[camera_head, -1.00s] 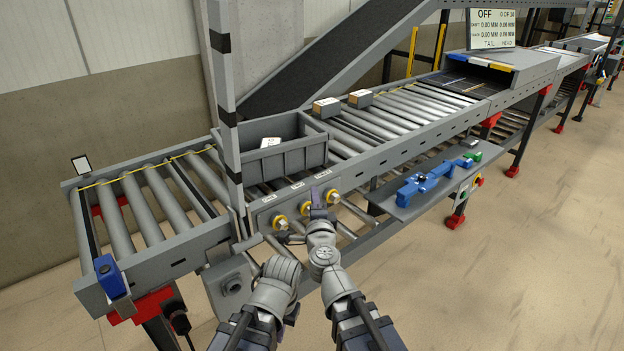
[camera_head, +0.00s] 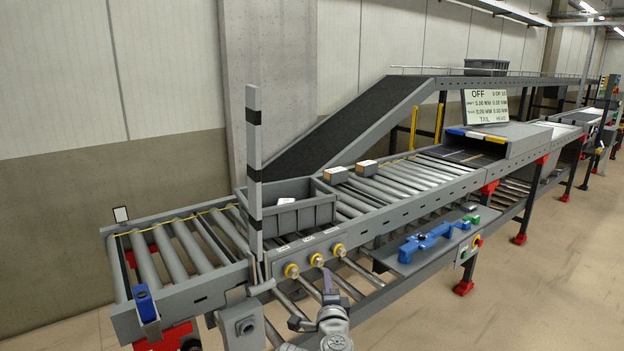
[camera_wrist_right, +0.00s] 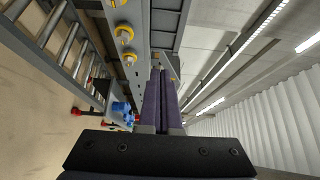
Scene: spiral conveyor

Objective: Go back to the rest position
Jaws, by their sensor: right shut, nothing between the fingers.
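My right gripper (camera_head: 327,282) is in the lower middle of the head view, in front of the conveyor's control panel (camera_head: 305,266). Its purple fingers are together with nothing between them. In the right wrist view the closed fingers (camera_wrist_right: 163,100) point up the picture, and blurred yellow knobs (camera_wrist_right: 123,32) show to their left. My left gripper does not show in the head view; only a small grey part at the bottom edge may belong to that arm.
The panel carries yellow knobs (camera_head: 317,260). A grey bin (camera_head: 300,214) with a white item stands on the rollers. Two small boxes (camera_head: 336,175) lie behind it. A blue tool (camera_head: 428,241) rests on a side shelf. A striped post (camera_head: 254,160) stands upright.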

